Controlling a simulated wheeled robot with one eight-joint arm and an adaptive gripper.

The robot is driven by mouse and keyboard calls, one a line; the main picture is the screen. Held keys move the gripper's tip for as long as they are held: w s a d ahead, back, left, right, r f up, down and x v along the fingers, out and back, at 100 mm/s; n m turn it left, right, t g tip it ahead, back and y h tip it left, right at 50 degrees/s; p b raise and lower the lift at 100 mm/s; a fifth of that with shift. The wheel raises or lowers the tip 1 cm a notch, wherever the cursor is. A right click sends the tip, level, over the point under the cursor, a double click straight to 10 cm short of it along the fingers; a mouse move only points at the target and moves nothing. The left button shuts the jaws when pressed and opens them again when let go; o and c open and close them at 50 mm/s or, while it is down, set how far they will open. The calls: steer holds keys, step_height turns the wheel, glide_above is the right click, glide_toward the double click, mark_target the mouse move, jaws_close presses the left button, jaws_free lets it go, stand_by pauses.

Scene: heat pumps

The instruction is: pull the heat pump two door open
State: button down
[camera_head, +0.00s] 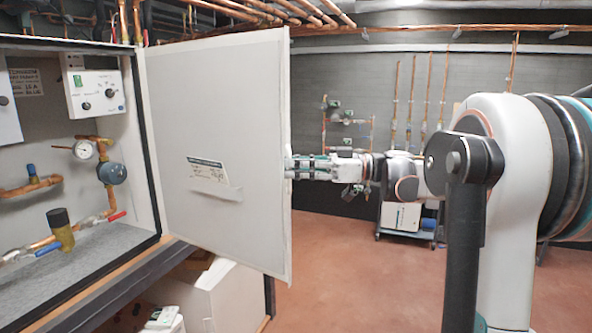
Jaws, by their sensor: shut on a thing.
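The heat pump two door (235,120) is a large pale panel in the head view, swung well open on its left-side hinge. A paper label is fixed to its face. The open heat pump cabinet (45,200) is at the left, with its inside showing. My gripper (294,167) is at the door's free right edge, reaching in from the right. It is shut on the door's edge; its fingertips are partly hidden by the door.
Inside the cabinet are a white control box (97,92), a gauge (84,149) and copper pipes. White boxes (215,295) sit below the door. A wheeled cart (405,217) stands at the back wall. The reddish floor (350,280) right of the door is clear.

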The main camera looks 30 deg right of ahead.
steer(key=shift+w+f, duration=0.15)
steer(key=shift+w, duration=0.05)
steer(key=c, duration=2)
jaws_free()
steer(key=shift+o, duration=0.2)
steer(key=shift+w+a+f, duration=0.25)
steer(key=shift+w+a, duration=0.1)
steer(key=shift+w, duration=0.4)
steer(key=v, duration=1.3)
steer(key=shift+s+a+r, duration=0.2)
steer(key=shift+s+r, duration=0.05)
steer(key=shift+r, duration=0.1)
